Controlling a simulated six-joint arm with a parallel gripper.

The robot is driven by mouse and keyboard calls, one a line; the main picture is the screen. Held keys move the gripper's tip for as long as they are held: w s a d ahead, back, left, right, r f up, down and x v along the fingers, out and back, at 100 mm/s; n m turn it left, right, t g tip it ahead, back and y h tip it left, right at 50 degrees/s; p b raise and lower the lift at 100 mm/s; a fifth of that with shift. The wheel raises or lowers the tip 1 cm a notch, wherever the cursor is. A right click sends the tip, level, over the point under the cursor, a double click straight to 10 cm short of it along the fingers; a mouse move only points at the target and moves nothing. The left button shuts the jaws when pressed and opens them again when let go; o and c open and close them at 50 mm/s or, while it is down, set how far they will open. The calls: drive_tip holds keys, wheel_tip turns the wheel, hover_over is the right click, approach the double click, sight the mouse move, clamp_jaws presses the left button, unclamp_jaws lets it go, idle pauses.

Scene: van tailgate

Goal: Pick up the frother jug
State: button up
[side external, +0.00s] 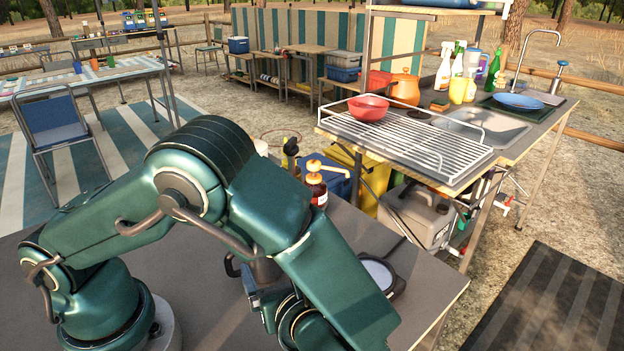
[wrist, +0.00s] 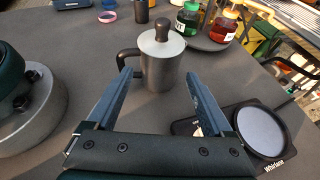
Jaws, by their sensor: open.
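The frother jug (wrist: 166,66), a grey metal pot with a lid knob and a black handle on its left, stands upright on the grey table in the wrist view. My gripper (wrist: 158,74) is open, its two blue fingers pointing at the jug with a gap on each side. The jug looks to be just beyond or between the fingertips; I cannot tell how deep. In the side external view the jug (side external: 266,270) is mostly hidden behind my arm, with its black handle showing at the left. The fingers are largely hidden there.
A black device with a round pale disc (wrist: 262,131) lies close to the right finger. Table left of the jug is clear.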

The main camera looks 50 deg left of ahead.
drive_tip(key=shift+a+f, duration=0.2)
drive_tip(key=shift+f, duration=0.2)
drive_tip(key=shift+x, duration=3.55)
clamp_jaws()
drive_tip(key=shift+r, duration=0.1)
